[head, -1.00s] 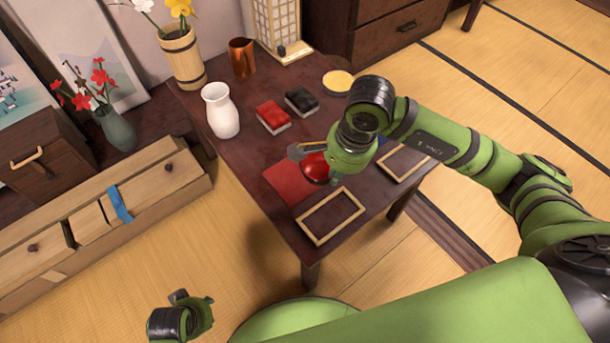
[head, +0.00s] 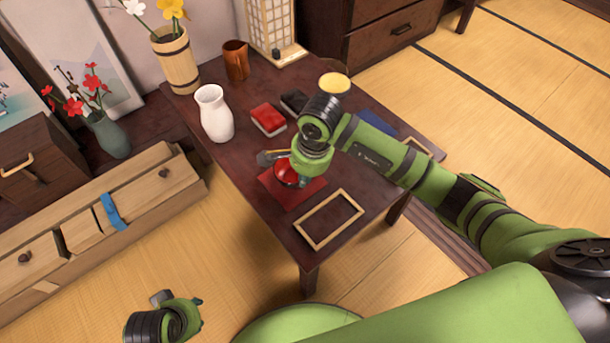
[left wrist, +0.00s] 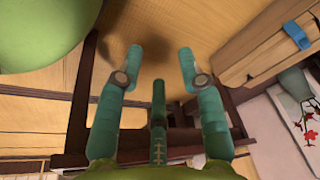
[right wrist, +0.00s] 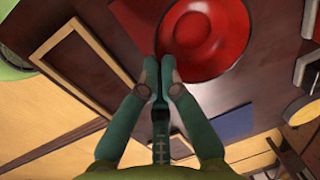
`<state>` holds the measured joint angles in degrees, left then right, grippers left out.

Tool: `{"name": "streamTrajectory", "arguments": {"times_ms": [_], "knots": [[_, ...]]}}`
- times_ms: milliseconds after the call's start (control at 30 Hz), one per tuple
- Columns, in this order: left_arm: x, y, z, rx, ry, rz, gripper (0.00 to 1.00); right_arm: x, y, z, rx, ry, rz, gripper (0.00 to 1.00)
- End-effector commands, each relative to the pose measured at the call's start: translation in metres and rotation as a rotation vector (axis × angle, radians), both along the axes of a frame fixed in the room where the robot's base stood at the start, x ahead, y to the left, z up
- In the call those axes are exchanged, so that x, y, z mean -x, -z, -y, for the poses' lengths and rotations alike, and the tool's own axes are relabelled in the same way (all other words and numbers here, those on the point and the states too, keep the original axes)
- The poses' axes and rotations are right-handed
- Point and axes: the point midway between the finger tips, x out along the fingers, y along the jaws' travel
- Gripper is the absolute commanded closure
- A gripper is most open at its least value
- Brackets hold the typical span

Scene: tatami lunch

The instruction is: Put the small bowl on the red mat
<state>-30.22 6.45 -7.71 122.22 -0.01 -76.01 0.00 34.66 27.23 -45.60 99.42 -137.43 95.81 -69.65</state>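The small red bowl (head: 286,173) is over the red mat (head: 292,197) in the head view. Whether it touches the mat or hangs just above it cannot be told. My right gripper (right wrist: 160,62) has its fingertips close together at the rim of the bowl (right wrist: 205,38) in the right wrist view, pinching the rim. In the head view the right wrist partly hides the bowl and its fingertips. My left gripper (head: 179,300) is low, off the table's near left side. Its fingers are wide apart and empty in the left wrist view (left wrist: 186,62).
A wooden frame (head: 304,240) lies right of the mat on the dark table (head: 232,170). A white vase (head: 214,113), a red box (head: 268,118), a copper mug (head: 236,60) and a yellow-topped dish (head: 334,82) stand farther back. A blue mat (right wrist: 232,123) lies under the right arm.

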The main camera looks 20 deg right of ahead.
Motion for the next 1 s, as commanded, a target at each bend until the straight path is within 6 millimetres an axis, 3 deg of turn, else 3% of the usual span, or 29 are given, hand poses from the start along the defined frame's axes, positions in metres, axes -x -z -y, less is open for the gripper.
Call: {"name": "streamTrajectory", "arguments": {"times_ms": [267,333,367,800,1000], "knots": [[0.0,-0.005,0.0,0.001,0.0,0.005,0.62,0.0,0.003,0.0,0.0,-0.001,0.001,1.0],[0.0,-0.008,0.0,0.001,-0.001,0.006,0.62,0.0,0.002,0.0,0.0,-0.001,0.0,0.75],[0.0,-0.008,0.0,0.001,-0.001,0.006,0.62,0.0,0.002,0.0,0.0,-0.001,0.0,0.71],[-0.001,-0.007,0.0,0.002,-0.001,0.009,0.62,0.0,-0.002,0.0,-0.001,0.0,0.0,0.71],[0.003,0.019,0.0,-0.002,0.003,-0.017,0.62,0.003,-0.041,0.004,0.001,-0.002,0.006,0.71]]}}
